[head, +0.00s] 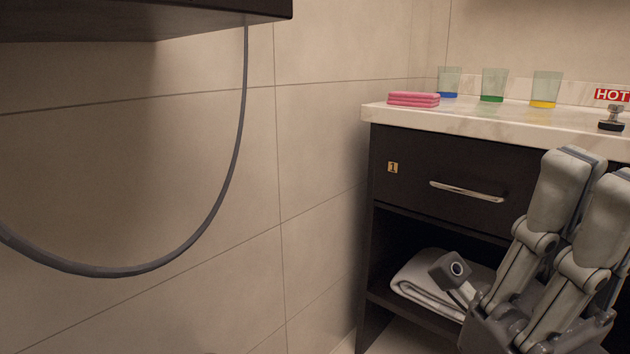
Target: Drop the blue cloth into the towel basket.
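Neither the blue cloth nor the towel basket is in the head view. My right gripper (600,172) is close to the camera at the lower right, in front of the cabinet. Its two fingers point up with a gap between them and no cloth in it. The right edge of the picture cuts off part of it. My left gripper is not in view.
A dark cabinet has a drawer (437,185) with a metal handle and a folded whitish towel (415,280) on its lower shelf. The marble counter (455,117) holds pink folded cloths (413,99), several tumblers (493,86) and a tap (612,118). A grey hose (226,190) hangs left.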

